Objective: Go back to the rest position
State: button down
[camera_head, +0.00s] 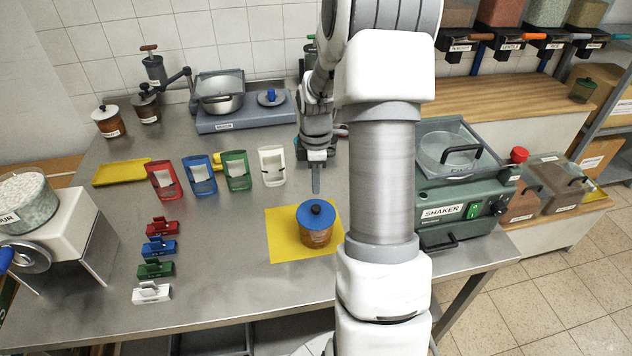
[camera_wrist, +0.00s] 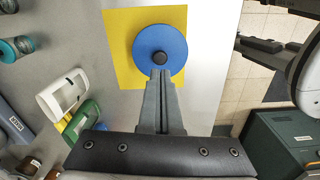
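My gripper (camera_head: 316,190) points down over the steel table, behind and above a jar (camera_head: 317,238) with a blue lid (camera_head: 308,214) and black knob. The jar stands upright on a yellow mat (camera_head: 283,248). In the wrist view the gripper's fingers (camera_wrist: 160,75) are together with nothing seen between them. Their tips overlap the near edge of the blue lid (camera_wrist: 160,38) in the picture and look apart from its knob. My arm hides part of the table to the right of the jar.
The green shaker (camera_head: 455,200) is close on the right.

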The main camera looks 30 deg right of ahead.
aim_at(316, 207)
jog(key=shift+f+b, duration=1.85)
jog(key=shift+f, duration=1.05)
jog(key=shift+r, duration=0.1)
jog(key=shift+r+p, duration=2.75)
jog(key=shift+r, duration=0.7)
